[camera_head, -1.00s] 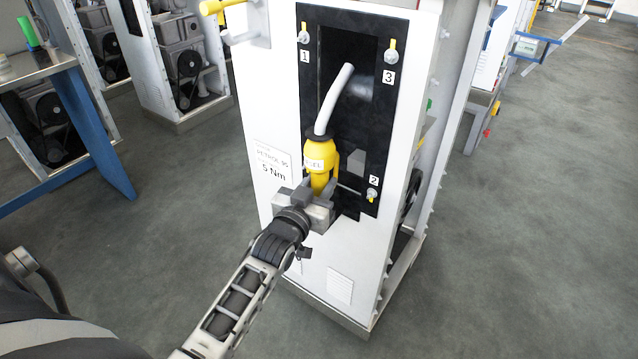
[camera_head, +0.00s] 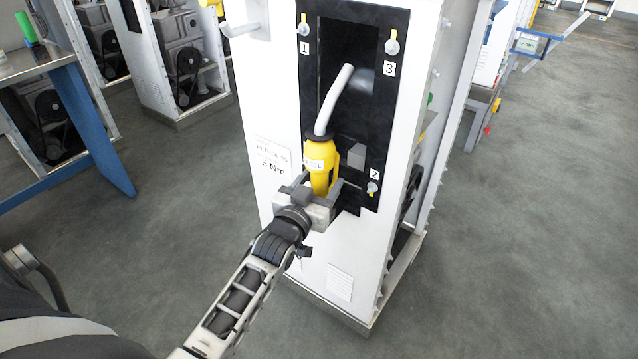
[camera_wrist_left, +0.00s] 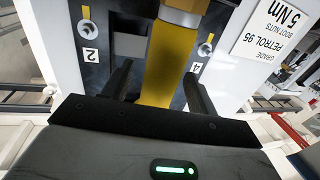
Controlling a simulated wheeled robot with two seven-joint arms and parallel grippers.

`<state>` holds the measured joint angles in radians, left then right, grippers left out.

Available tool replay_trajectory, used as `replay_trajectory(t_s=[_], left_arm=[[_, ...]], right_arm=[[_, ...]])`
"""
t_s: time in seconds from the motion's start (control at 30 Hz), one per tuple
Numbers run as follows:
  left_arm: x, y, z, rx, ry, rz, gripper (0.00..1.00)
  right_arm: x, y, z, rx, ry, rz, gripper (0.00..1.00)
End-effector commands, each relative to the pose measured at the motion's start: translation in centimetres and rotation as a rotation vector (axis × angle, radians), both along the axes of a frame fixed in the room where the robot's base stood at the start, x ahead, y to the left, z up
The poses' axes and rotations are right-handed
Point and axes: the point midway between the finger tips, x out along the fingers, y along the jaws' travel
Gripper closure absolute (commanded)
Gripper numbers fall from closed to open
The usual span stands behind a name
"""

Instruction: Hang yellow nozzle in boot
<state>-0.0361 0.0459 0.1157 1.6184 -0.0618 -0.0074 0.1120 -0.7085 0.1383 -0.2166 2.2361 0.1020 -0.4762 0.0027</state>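The yellow nozzle (camera_head: 320,166) stands upright against the black boot panel (camera_head: 388,150) on the front of the white dispenser. Its grey spout (camera_head: 333,100) points up into the dark recess, above a black collar. Whether it rests on a support is hidden. My left gripper (camera_head: 319,184) is at the nozzle's lower end. In the left wrist view its two fingers stand on either side of the yellow handle (camera_wrist_left: 166,65), with a visible gap on each side. The right gripper is not in view.
Fasteners marked 1 (camera_head: 304,28), 2 (camera_head: 372,188) and 3 (camera_head: 392,46) sit on the panel. A "Petrol 95, 5 Nm" label (camera_head: 273,162) is to its left. A blue-framed table (camera_head: 95,125) is at the left. Open floor (camera_head: 520,230) lies to the right.

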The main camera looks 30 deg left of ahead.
Motion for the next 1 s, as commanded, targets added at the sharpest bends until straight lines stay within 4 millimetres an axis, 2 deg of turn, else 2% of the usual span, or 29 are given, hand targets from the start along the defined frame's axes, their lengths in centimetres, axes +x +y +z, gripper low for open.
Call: replay_trajectory(t_s=[0.13, 0.33, 0.4, 0.8, 1.0], left_arm=[[-0.2, 0.0, -0.7, -0.002, 0.017, 0.001, 0.42], [-0.1, 0.0, -0.5, -0.001, 0.013, 0.0, 0.42], [-0.6, -0.1, -0.5, -0.002, 0.014, 0.0, 0.42], [-10.3, -1.1, -0.4, -0.001, 0.011, 0.001, 0.42], [-14.0, -1.6, -0.3, -0.001, 0.008, 0.001, 0.42]], right_arm=[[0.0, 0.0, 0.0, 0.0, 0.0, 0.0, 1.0], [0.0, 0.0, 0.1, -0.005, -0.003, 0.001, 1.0], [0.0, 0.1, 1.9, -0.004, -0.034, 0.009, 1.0], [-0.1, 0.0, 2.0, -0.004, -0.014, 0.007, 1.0], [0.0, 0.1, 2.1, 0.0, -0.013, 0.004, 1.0]])
